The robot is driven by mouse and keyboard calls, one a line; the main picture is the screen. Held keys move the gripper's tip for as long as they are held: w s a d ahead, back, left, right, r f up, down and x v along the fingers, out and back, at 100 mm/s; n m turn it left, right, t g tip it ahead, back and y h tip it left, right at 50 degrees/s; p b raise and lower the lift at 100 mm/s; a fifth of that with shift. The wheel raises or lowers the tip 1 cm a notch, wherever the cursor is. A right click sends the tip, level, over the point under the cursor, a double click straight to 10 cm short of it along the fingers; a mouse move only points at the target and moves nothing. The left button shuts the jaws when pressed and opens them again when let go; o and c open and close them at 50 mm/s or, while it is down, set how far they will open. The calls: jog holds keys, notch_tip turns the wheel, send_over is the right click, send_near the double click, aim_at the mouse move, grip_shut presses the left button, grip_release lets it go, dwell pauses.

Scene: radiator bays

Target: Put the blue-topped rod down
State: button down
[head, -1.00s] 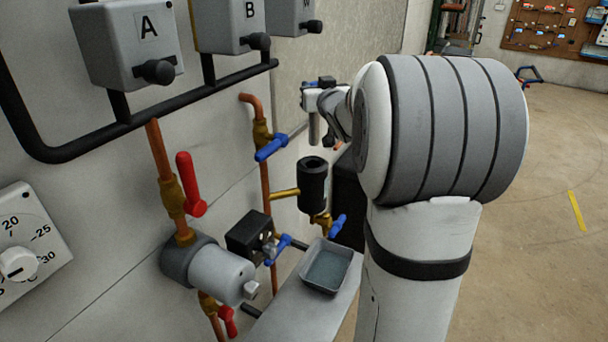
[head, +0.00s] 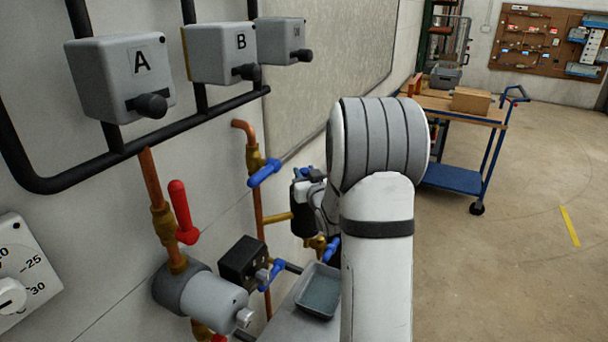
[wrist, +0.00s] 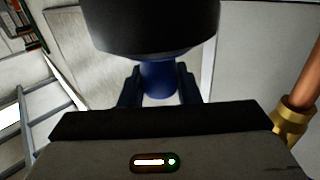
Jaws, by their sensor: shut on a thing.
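The blue top of the rod (wrist: 159,78) shows between the two dark fingers of my gripper (wrist: 158,70) in the wrist view. My gripper (head: 304,175) is shut on it. The wrist view seems upside down, with a black cup (wrist: 150,28) against the blue top at the upper edge. In the head view the black cup (head: 301,221) sits on a brass side pipe, right below my gripper, partly hidden by my arm. The rod's lower part is out of sight. It seems to be in the cup; I cannot tell how deep.
A copper pipe with a blue-handled valve (head: 264,172) stands close left of my gripper. A grey tray (head: 319,291) lies below on a ledge. Grey boxes A (head: 110,75) and B (head: 220,52) hang on the wall. A blue trolley (head: 455,178) stands at the back right; the floor there is clear.

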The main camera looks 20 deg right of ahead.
jog(key=shift+f, duration=0.3)
jog(key=c, duration=1.1)
grip_release()
jog(key=shift+s+r, duration=0.1)
jog(key=shift+r, duration=0.1)
jog(key=s+a+b, duration=0.2)
jog(key=s+b, duration=0.1)
jog(key=s, duration=0.9)
jog(key=s+a+f+g, duration=0.1)
jog(key=s+a+g, duration=0.4)
jog(key=s, duration=0.2)
jog(key=s+a+f+n+g+y, duration=0.1)
jog(key=s+a+g, duration=0.4)
jog(key=s, duration=0.3)
jog(key=s+a+f+g+y, duration=0.1)
jog(key=s+a+f+g, duration=0.1)
jog(key=s+a+g, duration=0.3)
jog(key=shift+s+a+f+n, duration=0.1)
jog(key=shift+s+a+n, duration=0.05)
jog(key=shift+s+a, duration=0.6)
jog(key=shift+s+a+n, duration=0.15)
jog(key=shift+s+a, duration=0.3)
jog(key=shift+s, duration=0.5)
